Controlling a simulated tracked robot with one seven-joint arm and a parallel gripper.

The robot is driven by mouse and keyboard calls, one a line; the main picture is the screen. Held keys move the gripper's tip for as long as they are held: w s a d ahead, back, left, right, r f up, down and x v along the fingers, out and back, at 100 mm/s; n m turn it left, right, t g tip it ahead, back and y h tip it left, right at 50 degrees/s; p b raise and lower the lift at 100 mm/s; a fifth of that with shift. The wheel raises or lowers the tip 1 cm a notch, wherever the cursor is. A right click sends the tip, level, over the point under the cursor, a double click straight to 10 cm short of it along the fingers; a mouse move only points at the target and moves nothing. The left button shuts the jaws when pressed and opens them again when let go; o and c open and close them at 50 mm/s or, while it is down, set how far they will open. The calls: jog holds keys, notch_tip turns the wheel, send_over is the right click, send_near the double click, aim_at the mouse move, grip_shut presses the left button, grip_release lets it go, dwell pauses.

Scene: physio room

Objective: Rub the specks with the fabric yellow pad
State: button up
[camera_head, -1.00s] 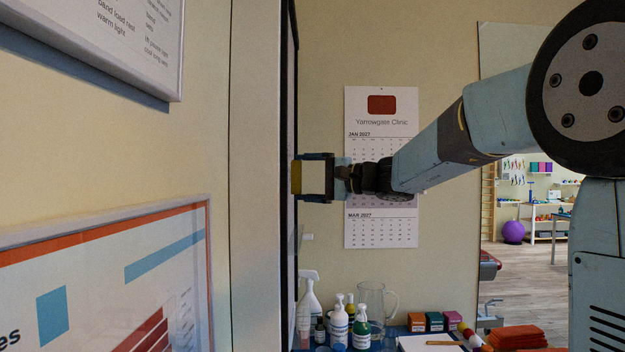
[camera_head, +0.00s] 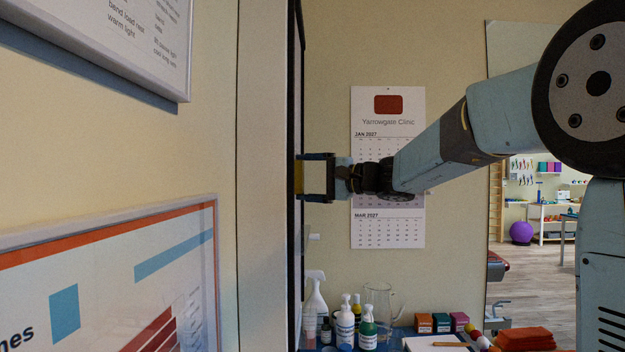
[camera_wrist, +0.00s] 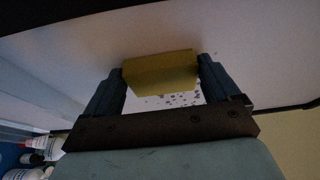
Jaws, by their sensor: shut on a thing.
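My gripper (camera_wrist: 161,82) is shut on the yellow pad (camera_wrist: 160,72), which sits between its two fingers in the wrist view. The pad is up at a pale board (camera_wrist: 60,75); I cannot tell whether it touches. Dark specks (camera_wrist: 175,99) show on the board just below the pad, between the fingers. In the head view my gripper (camera_head: 316,177) reaches left to the dark-edged board, seen nearly edge-on. Only a thin strip of the yellow pad (camera_head: 299,178) shows there, and the specks are hidden.
Below my gripper stand a spray bottle (camera_head: 316,297), pump bottles (camera_head: 345,322), a clear jug (camera_head: 379,302) and small boxes (camera_head: 441,322). A calendar (camera_head: 388,230) hangs on the wall behind my arm. A framed chart (camera_head: 110,270) is at the lower left.

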jog(key=shift+w, duration=9.4)
jog(key=s+r, duration=0.2)
jog(key=s, duration=0.5)
jog(key=shift+s+d+r, duration=0.25)
jog(key=shift+s+r, duration=0.1)
jog(key=shift+r, duration=0.05)
jog(key=s+r, duration=0.3)
jog(key=s, duration=0.8)
jog(key=shift+a, duration=0.35)
